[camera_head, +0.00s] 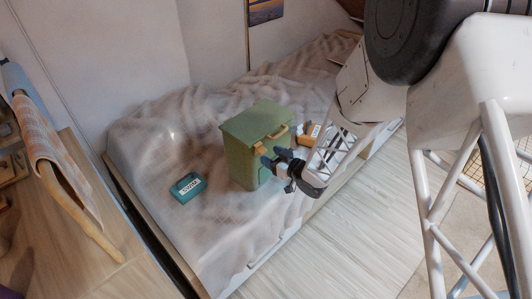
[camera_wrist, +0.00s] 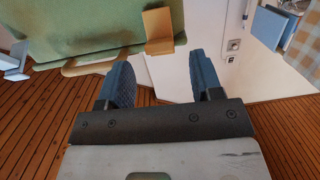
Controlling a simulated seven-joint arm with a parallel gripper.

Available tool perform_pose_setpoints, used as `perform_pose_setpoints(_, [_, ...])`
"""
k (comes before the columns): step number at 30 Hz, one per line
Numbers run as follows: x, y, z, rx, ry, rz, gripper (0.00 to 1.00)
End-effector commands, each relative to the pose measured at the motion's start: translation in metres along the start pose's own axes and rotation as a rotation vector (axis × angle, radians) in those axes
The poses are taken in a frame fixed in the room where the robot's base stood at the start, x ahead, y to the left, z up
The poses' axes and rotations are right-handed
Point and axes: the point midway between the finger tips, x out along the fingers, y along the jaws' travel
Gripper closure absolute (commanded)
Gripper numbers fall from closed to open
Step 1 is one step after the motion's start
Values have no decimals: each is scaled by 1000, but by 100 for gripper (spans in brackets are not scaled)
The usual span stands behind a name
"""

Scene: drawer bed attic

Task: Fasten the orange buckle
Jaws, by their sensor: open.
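A green box (camera_head: 250,140) with a lid stands on the bed. In the wrist view the box (camera_wrist: 90,25) fills the upper left. The orange buckle (camera_head: 258,148) is a small flat tab at the lid's front edge, left of a tan handle (camera_head: 279,132). In the wrist view the buckle (camera_wrist: 158,28) shows beyond the space between my fingers, with the handle (camera_wrist: 95,65) to its left. I cannot tell whether the buckle is latched. My gripper (camera_head: 273,160) is open and empty, in front of the box's front side; it also shows in the wrist view (camera_wrist: 160,68).
A teal case (camera_head: 188,187) with a white label lies on the rumpled bed (camera_head: 155,170) left of the box. An orange item (camera_head: 309,133) lies behind my gripper. A wooden desk (camera_head: 75,235) is at left. The floor in front is clear.

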Motion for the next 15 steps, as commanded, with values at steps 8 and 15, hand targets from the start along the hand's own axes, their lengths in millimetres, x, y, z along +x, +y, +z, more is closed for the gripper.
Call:
perform_pose_setpoints(8, [-25,0,0,0,1,1,40])
perform_pose_setpoints(15, [-29,0,0,-1,1,0,40])
